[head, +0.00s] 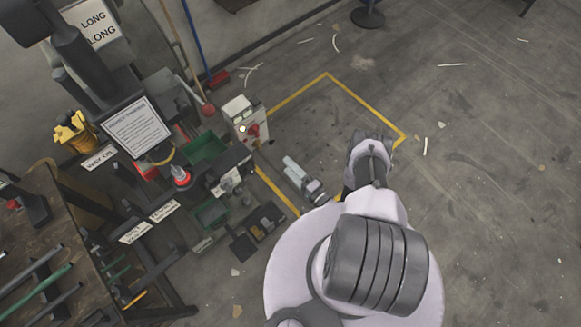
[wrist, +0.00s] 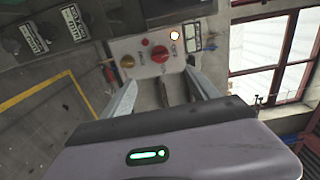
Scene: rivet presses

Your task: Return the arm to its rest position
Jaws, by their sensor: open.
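My gripper (head: 291,164) is near the middle of the head view, right of and below the grey control box (head: 245,121). In the wrist view its two pale fingers (wrist: 161,80) stand wide apart, with nothing held between them. The control box panel (wrist: 143,49) shows beyond the fingertips, with a gap to them that I cannot measure. The panel carries a red button (wrist: 160,54), a yellow knob (wrist: 127,62) and a lit lamp (wrist: 175,36). My arm is bent, extending in front of my base.
The press (head: 104,62) with its sign stands at the upper left, with green bins (head: 205,147) beside it. A workbench (head: 40,230) with rods is at the left. Yellow floor lines (head: 298,94) run behind the arm. The floor (head: 490,180) at right is mostly clear, with scattered scraps.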

